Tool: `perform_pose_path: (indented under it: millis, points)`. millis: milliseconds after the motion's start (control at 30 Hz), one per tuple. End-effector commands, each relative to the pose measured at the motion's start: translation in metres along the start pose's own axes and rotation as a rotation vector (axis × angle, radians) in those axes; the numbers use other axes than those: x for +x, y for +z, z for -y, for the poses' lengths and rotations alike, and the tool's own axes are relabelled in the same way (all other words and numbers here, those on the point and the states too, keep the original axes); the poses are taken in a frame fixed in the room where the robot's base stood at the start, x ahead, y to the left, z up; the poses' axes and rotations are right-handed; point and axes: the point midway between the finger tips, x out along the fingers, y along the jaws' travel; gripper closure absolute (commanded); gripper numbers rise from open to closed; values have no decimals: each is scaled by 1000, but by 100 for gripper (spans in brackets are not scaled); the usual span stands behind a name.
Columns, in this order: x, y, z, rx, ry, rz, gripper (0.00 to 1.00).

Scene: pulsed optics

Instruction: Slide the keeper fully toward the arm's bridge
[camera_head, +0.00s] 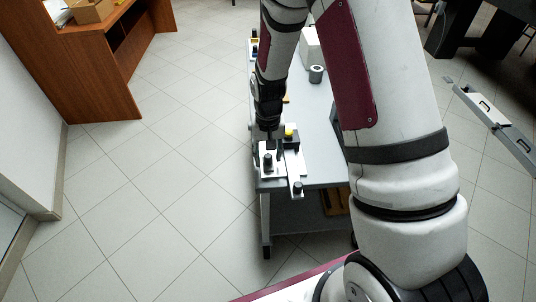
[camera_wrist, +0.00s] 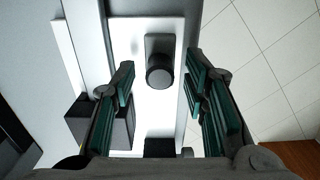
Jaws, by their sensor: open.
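A white-plated fixture (camera_head: 276,173) with black parts sits at the near end of the grey table. In the wrist view its white plate (camera_wrist: 153,110) carries a dark block with a round black knob (camera_wrist: 160,72), which may be the keeper. The knob also shows in the head view (camera_head: 267,161). My gripper (camera_wrist: 160,78) is open and points down over the plate, its green-padded fingers apart on either side of the knob in the picture. I cannot tell how far above the knob the fingertips are. I cannot clearly identify the bridge.
A second black knob (camera_head: 297,188) is on an arm projecting toward the table's near edge. A yellow-topped part (camera_head: 290,131) stands behind the fixture. A grey roll (camera_head: 316,74) and a white box (camera_head: 311,48) are farther back on the table (camera_head: 322,150). Open floor lies left.

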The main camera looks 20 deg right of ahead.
Motion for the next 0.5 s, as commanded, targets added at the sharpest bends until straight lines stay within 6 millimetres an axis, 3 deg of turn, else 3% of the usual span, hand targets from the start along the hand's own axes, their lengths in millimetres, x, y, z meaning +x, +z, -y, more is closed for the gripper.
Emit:
perform_pose_path:
  millis: [167, 333, 500]
  points:
    - [0, 0, 0, 0, 0, 0, 62]
    - [0, 0, 0, 0, 0, 0, 100]
    - [0, 0, 0, 0, 0, 0, 100]
